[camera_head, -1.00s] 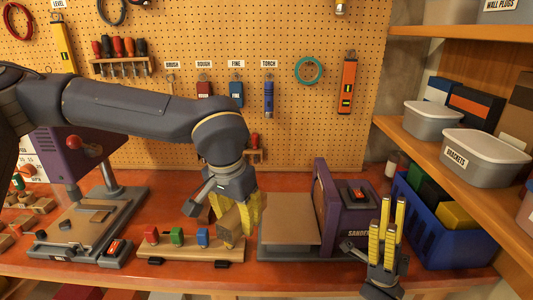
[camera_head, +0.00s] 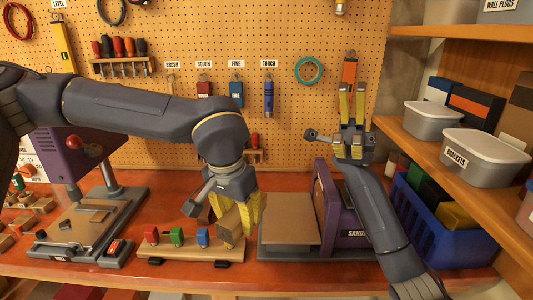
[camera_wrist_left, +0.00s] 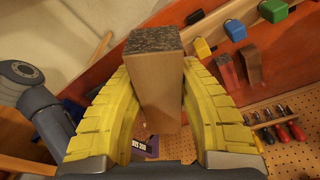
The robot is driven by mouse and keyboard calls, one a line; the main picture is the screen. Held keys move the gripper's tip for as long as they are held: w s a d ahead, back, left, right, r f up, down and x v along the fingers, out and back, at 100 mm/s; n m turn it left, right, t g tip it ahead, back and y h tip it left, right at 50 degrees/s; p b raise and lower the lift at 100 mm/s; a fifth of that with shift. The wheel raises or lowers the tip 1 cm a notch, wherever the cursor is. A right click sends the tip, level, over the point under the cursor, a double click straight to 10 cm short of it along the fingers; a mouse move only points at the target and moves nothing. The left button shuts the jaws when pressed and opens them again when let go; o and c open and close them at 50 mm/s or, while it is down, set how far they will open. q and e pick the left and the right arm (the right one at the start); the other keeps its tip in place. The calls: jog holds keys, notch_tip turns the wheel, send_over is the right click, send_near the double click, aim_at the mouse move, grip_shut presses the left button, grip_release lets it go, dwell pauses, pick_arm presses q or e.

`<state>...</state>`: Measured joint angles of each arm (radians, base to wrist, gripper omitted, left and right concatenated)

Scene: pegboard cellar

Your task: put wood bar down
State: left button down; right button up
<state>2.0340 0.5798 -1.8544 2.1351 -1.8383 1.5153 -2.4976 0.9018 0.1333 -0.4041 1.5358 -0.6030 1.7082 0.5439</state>
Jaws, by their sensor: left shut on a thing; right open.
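The wood bar (camera_head: 231,224) is a light brown block in the yellow fingers of my left gripper (camera_head: 237,210). In the left wrist view the wood bar (camera_wrist_left: 157,80) stands between both fingers of my left gripper (camera_wrist_left: 160,110), and its near end is dark and rough. The bar is at the right end of a wooden rack (camera_head: 180,246) with red, green and blue pieces. I cannot tell whether the bar touches the rack or bench. My right gripper (camera_head: 351,103) is open and empty, raised in front of the pegboard with its fingers up.
The sander (camera_head: 325,205) with its flat brown table (camera_head: 290,220) stands right of the rack. A drill press base (camera_head: 85,230) stands at the left. A blue crate (camera_head: 440,235) and shelves with grey bins (camera_head: 485,157) are at the right.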

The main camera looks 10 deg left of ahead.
jog(key=w+a+f+m+t+h, duration=0.1)
jog(key=w+a+f+m+t, duration=0.1)
jog(key=a+f+m+t, duration=0.2)
jog(key=w+a+f+m+t+h, duration=0.2)
jog(key=w+a+f+m+t, duration=0.1)
jog(key=a+m+t, duration=0.4)
jog(key=w+a+f+m+t+h, duration=0.2)
jog(key=a+f+m+t, duration=0.3)
jog(key=t, duration=0.3)
jog(key=shift+w+a, duration=0.3)
jog(key=shift+a, duration=0.6)
jog(key=s+f+h, duration=0.1)
jog(key=f, duration=0.2)
jog(key=s+f+t+h, duration=0.1)
jog(key=f, duration=0.3)
jog(key=s+f+m+h, duration=0.1)
jog(key=f, duration=0.3)
jog(key=shift+s+d+f+t, duration=0.15)
jog(key=shift+d+f+t, duration=0.05)
jog(key=shift+d+t, duration=0.2)
